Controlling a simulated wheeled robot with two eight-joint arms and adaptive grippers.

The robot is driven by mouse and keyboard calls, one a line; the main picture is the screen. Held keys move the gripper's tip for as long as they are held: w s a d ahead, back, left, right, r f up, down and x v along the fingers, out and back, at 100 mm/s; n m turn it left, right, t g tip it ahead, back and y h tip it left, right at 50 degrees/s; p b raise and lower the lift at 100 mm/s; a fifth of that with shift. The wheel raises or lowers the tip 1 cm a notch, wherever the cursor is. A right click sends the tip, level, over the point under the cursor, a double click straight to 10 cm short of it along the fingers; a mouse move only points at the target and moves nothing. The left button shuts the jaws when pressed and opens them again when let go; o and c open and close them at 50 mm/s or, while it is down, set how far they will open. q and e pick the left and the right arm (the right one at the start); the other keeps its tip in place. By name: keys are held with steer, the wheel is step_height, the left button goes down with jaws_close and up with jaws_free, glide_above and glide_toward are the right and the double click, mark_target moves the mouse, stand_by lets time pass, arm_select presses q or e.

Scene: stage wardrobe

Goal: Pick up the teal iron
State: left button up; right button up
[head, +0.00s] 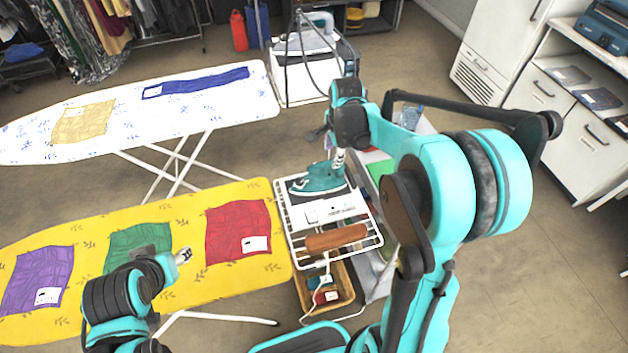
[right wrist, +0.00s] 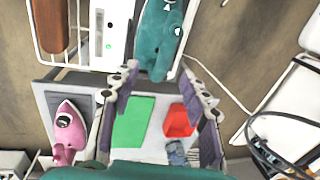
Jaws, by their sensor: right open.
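The teal iron (head: 318,178) rests on the white wire rack (head: 372,228) at the right end of the yellow ironing board. It also shows at the top of the right wrist view (right wrist: 160,38). In the head view my right wrist hangs just above and behind the iron, and the fingers are partly hidden. My left gripper (head: 184,256) is over the yellow board by the green cloth, small in view, its jaws unclear.
A brown wooden block (head: 336,238) and a white panel (head: 328,209) lie beside the iron. A pink iron (right wrist: 68,128) and a red item (right wrist: 180,121) sit in a grey tray (right wrist: 46,92) below. The white ironing board (head: 215,104) stands behind, with open floor between.

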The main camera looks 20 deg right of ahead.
mark_target(331, 162)
steer(key=b+x, duration=0.1)
steer(key=x, duration=0.3)
steer(key=b+x, duration=0.1)
steer(key=x, duration=0.1)
steer(key=b+x, duration=0.1)
steer(key=x, duration=0.1)
steer(key=shift+w+d+f, duration=0.15)
steer(key=shift+w, duration=0.25)
steer(key=shift+s, duration=0.1)
jaws_close()
